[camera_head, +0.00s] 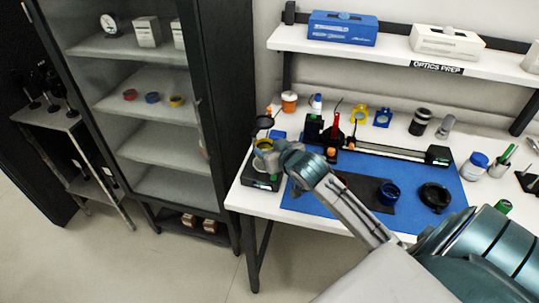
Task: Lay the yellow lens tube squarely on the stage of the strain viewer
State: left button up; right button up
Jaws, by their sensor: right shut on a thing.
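My right gripper (268,152) reaches in from the lower right and is shut on the yellow lens tube (263,143) at the left end of the bench. Only part of the tube shows past the gripper. The strain viewer is directly at the gripper: its black base (260,182) stands on the bench below, and its dark round top (263,122) is above the tube. The tube is between the two, over the stage area. The gripper hides most of the stage, so I cannot tell whether the tube touches it. My left gripper is not in view.
A blue mat (300,200) covers the bench middle, with a blue ring (389,193) and a black round part (435,196). An optical rail (390,150) lies behind. An orange pot (289,101) stands behind the viewer. A cabinet (215,80) is close on the left.

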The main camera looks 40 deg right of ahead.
notch_tip(320, 180, down, 3)
jog(key=shift+r+p, duration=0.1)
jog(key=shift+p, duration=0.5)
jog(key=shift+f, duration=0.35)
jog(key=shift+f, duration=0.15)
jog(key=o, duration=1)
jog(key=shift+o, duration=0.2)
jog(key=shift+r, duration=0.25)
jog(key=b+v, duration=0.2)
jog(key=v, duration=1)
